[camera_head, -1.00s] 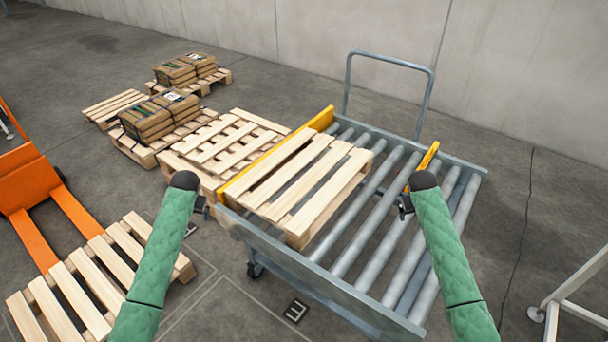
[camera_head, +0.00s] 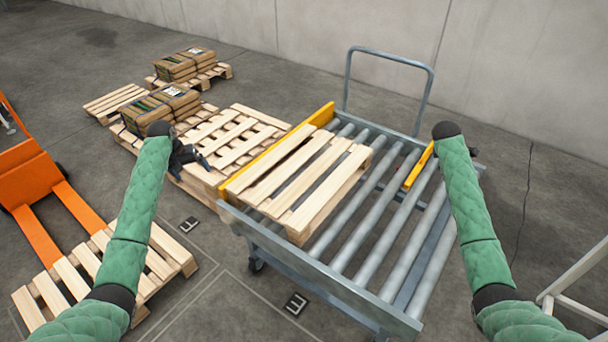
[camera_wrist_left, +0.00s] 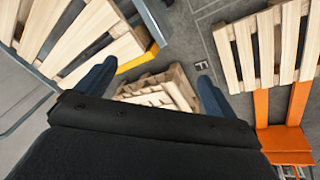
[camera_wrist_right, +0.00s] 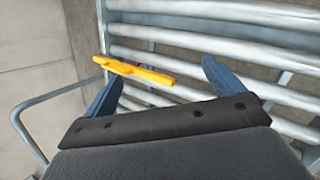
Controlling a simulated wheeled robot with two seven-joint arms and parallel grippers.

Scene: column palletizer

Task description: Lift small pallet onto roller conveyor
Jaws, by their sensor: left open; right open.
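A small wooden pallet (camera_head: 300,180) lies on the left part of the roller conveyor (camera_head: 385,215), beside the yellow stop bar at its left edge. My left gripper (camera_head: 200,160) is open and empty, above the stacked pallets left of the conveyor; its spread fingers (camera_wrist_left: 155,85) show in the left wrist view. My right gripper (camera_wrist_right: 160,85) is open and empty over the conveyor's right side, with bare rollers and a yellow bar between its fingers in the right wrist view. In the head view the right forearm mostly hides it. Neither gripper touches the pallet.
Stacked empty pallets (camera_head: 235,140) stand left of the conveyor. Pallets with brown sacks (camera_head: 160,108) stand behind. An orange pallet jack (camera_head: 35,190) holds another pallet (camera_head: 75,275) at left. The conveyor's handle (camera_head: 390,55) rises at the back. The right-hand rollers are bare.

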